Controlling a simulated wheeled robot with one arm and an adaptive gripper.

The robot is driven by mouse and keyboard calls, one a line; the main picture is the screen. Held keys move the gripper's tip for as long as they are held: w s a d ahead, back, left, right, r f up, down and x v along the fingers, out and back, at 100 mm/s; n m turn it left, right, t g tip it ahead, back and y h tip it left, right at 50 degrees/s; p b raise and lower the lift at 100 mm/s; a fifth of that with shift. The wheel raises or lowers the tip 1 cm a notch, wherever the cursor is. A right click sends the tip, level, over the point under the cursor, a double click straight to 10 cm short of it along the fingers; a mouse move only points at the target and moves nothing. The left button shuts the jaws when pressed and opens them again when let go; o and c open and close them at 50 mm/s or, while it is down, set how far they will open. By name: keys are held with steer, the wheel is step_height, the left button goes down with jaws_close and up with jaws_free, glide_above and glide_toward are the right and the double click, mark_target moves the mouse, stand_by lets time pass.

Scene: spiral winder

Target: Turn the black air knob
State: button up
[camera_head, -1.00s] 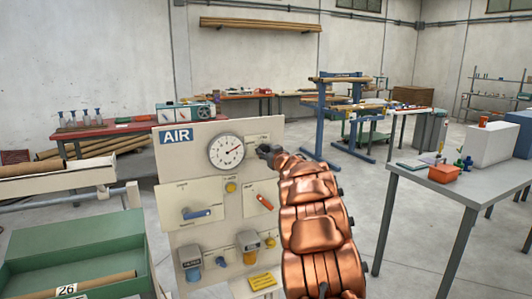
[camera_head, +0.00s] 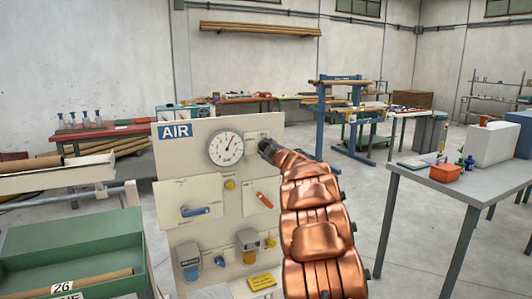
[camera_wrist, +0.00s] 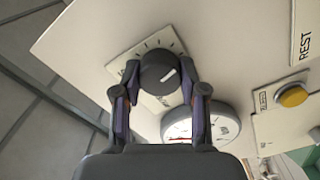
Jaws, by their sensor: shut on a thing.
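The black air knob (camera_wrist: 158,73) sits on a pale dial plate (camera_wrist: 124,68) with tick marks, on the AIR panel. A white pointer mark shows on its face. My gripper (camera_wrist: 160,78) has one finger on each side of the knob and is shut on it. In the head view my gripper (camera_head: 266,148) is at the panel's upper right, just right of the gauge, and hides the knob. The round pressure gauge (camera_head: 226,149) has its needle pointing up and slightly right. In the wrist view the gauge (camera_wrist: 176,128) is partly hidden by my right finger.
The AIR panel (camera_head: 176,240) also carries a blue lever (camera_head: 196,212), an orange-red lever (camera_head: 263,200) and a yellow button (camera_head: 230,184). A green tray (camera_head: 60,245) stands at left. A grey table (camera_head: 440,195) stands at right, with open floor before it.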

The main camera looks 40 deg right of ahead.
steer(key=shift+n+b, duration=0.5)
steer(key=shift+n, duration=0.8)
steer(key=o, duration=1.1)
steer(key=shift+o, duration=0.2)
steer(key=shift+s, duration=0.15)
steer(key=v, duration=1.1)
steer(key=shift+s+a, duration=0.2)
steer(key=shift+s, duration=0.15)
